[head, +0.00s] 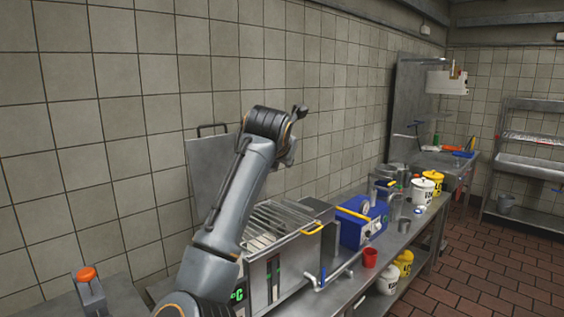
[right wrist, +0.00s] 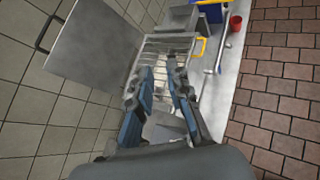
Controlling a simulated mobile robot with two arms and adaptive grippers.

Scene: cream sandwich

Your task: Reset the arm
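One grey arm of mine rises from the bottom of the head view and bends at a dark joint in front of the wall. It seems to be my right arm. Its gripper is mostly hidden there behind the wrist. In the right wrist view my right gripper (right wrist: 162,70) shows two blue-and-grey fingers with a gap between them. It is open, with nothing between the fingers, and points toward the steel fryer (right wrist: 168,43). The fryer (head: 270,277) stands behind and right of the arm in the head view. My left gripper is not in view.
A raised steel panel (head: 203,165) stands against the tiled wall. A blue appliance (head: 362,222), a red cup (head: 370,257) and several buckets lie along the counter to the right. An orange-topped object (head: 87,274) is at lower left. Brick floor (head: 480,270) is clear.

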